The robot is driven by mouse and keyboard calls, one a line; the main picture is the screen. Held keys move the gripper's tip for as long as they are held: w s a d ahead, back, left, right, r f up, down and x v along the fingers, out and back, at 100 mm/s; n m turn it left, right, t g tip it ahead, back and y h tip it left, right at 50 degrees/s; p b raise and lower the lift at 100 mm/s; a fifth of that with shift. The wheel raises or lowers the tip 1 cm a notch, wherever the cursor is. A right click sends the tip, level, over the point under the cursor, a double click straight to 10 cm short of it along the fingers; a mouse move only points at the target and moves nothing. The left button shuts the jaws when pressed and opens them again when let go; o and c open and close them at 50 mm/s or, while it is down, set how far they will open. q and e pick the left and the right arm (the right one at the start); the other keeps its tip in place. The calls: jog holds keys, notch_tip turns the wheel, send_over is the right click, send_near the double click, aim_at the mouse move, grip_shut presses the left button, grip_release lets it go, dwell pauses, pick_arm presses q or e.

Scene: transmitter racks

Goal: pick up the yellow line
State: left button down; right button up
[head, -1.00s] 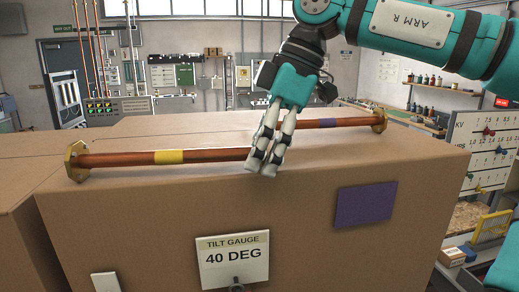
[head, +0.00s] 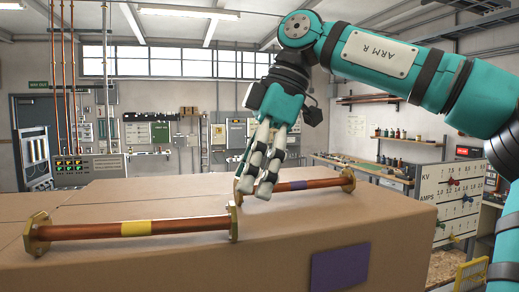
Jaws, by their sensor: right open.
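The yellow line (head: 180,228) is a copper-coloured tube with a yellow band around its middle and a brass flange at each end. It lies along the top of the large brown box, left of centre in the head view. My right gripper (head: 262,190) is open and empty, its fingers pointing down. In the picture it is above and right of the yellow line's right flange (head: 233,222), apart from the line. It overlaps the left part of a similar line with a purple band (head: 298,185). My left gripper is out of view.
The brown box (head: 180,268) has a purple panel (head: 340,268) on its front. A KV and AMPS board (head: 448,197) and a yellow rack (head: 471,275) stand at the right. The box top behind the yellow line is clear.

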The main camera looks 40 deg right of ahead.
jog(key=shift+v, duration=2.2)
jog(key=shift+c, duration=0.2)
